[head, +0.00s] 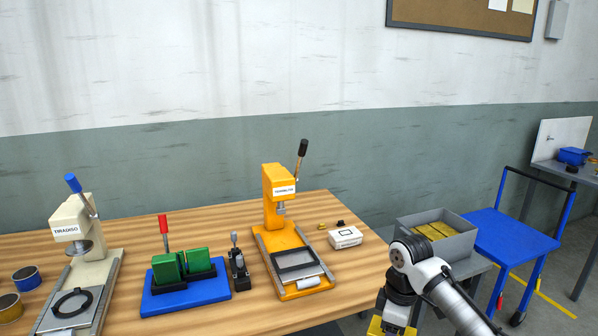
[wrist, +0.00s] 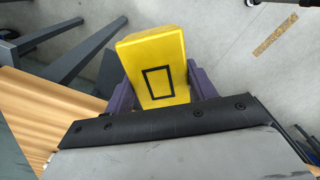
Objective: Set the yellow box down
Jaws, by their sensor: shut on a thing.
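The yellow box (wrist: 153,55) with a black rectangle outline on its face is held between the two purple fingers of my gripper (wrist: 163,85) in the wrist view. In the head view a part of the yellow box (head: 376,327) shows at the bottom edge, below my gripper (head: 390,322), off the right front edge of the wooden table (head: 350,270). My gripper is shut on the box. The wrist view shows the floor beyond the box, so it is held in the air. The lower part of the box is cut off in the head view.
On the table stand an orange press (head: 280,215), a cream press (head: 85,245), a green-and-blue fixture (head: 185,290) and a white box (head: 345,237). A grey bin (head: 462,244) with yellow pieces stands right, beside a blue cart (head: 510,235). The table's front right corner is bare.

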